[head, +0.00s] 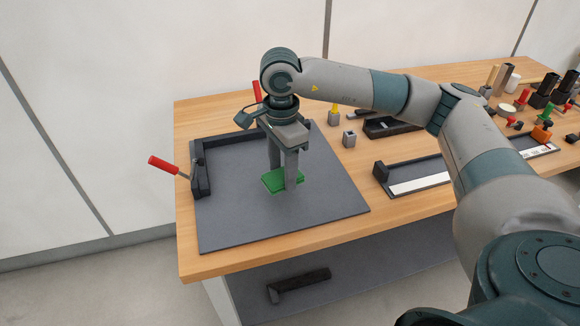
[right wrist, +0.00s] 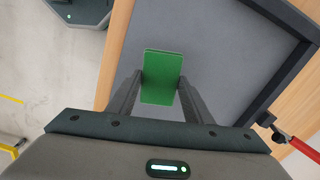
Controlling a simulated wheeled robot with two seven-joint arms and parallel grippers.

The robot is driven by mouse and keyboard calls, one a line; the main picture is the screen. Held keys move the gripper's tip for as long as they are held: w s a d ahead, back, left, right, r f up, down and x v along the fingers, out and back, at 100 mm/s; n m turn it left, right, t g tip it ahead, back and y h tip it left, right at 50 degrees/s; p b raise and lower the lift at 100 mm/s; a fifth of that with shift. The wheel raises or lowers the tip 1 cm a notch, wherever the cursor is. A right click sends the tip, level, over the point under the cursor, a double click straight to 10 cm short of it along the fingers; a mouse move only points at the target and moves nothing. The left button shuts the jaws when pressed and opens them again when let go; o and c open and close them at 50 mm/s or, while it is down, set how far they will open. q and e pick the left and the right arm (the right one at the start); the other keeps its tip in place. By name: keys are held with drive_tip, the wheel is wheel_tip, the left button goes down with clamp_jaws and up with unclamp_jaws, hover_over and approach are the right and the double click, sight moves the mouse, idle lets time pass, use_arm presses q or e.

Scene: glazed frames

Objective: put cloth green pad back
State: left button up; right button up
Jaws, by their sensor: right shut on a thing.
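The green cloth pad (head: 272,182) is a small flat rectangle over the middle of the dark grey board (head: 225,225) on the wooden bench. My right gripper (head: 283,177) points down and is shut on the pad, one finger at each side. In the right wrist view the green pad (right wrist: 162,85) sits between the fingertips, its far part reaching out beyond them. I cannot tell whether the pad touches the board or hangs just above it. My left gripper is in neither view.
A black stop (head: 201,175) and a red-handled clamp (head: 164,165) stand at the board's left edge. A black tray with a white strip (head: 420,179) lies to the right. Small grey blocks (head: 349,139) and several coloured parts stand farther back. The board's front is clear.

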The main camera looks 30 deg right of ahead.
drive_tip(key=s+a+n, duration=0.1)
drive_tip(key=n, duration=0.1)
drive_tip(key=s+a+f+n, duration=0.1)
drive_tip(key=a+n, duration=0.1)
drive_tip(key=n, duration=0.1)
drive_tip(key=s+a+n, duration=0.1)
drive_tip(key=n, duration=0.2)
drive_tip(key=shift+s+a+f, duration=0.1)
drive_tip(key=shift+a+f, duration=0.2)
drive_tip(key=shift+a, duration=0.05)
drive_tip(key=s+a+n, duration=0.1)
drive_tip(key=n, duration=0.1)
drive_tip(key=s+a+f+n, duration=0.1)
drive_tip(key=n, duration=0.2)
drive_tip(key=s+a+n, duration=0.1)
drive_tip(key=n, duration=0.2)
drive_tip(key=shift+s+a+f, duration=0.2)
drive_tip(key=shift+s+a, duration=0.05)
drive_tip(key=shift+s+a+f+n, duration=0.1)
drive_tip(key=shift+s+a+n, duration=0.15)
drive_tip(key=shift+n, duration=0.35)
drive_tip(key=shift+s+a+f+n, duration=0.15)
drive_tip(key=shift+s+n, duration=0.2)
drive_tip(key=shift+n, duration=0.25)
